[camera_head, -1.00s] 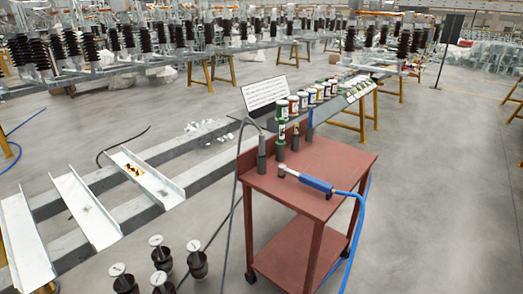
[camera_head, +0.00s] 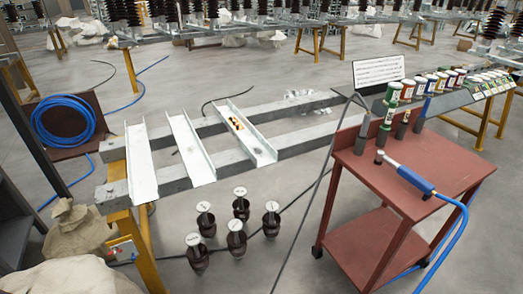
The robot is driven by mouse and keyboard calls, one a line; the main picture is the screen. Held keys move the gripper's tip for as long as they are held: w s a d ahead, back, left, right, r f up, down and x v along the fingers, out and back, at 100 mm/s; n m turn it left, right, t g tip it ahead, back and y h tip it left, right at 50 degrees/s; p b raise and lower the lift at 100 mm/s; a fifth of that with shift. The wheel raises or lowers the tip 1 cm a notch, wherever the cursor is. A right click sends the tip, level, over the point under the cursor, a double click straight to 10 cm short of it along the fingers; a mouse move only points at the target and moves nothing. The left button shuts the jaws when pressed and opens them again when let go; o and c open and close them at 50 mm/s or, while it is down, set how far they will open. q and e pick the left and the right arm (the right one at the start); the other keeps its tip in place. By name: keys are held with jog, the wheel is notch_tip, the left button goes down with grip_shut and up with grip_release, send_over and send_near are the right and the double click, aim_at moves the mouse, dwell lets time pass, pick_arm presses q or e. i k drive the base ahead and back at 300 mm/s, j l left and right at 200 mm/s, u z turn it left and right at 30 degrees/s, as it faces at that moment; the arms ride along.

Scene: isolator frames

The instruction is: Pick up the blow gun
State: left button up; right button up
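A tool with a blue grip (camera_head: 415,180) and a silver front end lies on the red cart's top (camera_head: 455,172), with a blue hose (camera_head: 460,222) hanging off the cart's right side. I cannot tell for sure whether it is the blow gun. Several grey holders (camera_head: 402,130) stand on the cart's back part. One at the left (camera_head: 361,132) has a dark cable running into it. A slim blue piece (camera_head: 422,110) shows above another holder. Neither of my grippers is in view.
Several cans (camera_head: 408,90) line a rail behind the cart. White channels (camera_head: 190,150) lie across grey beams left of it. Dark insulators (camera_head: 237,235) stand on the floor in front. A coiled blue hose (camera_head: 62,122) and sacks (camera_head: 75,230) are at the left.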

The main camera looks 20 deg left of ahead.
aim_at(362, 135)
jog(key=z, duration=0.6)
jog(key=i+j+z, duration=0.2)
jog(key=z, duration=0.2)
jog(key=i+j+z, duration=0.15)
jog(key=j+z, duration=0.3)
jog(key=i+j+z, duration=0.15)
jog(key=j, duration=0.3)
jog(key=j+z, duration=0.15)
jog(key=j, duration=0.25)
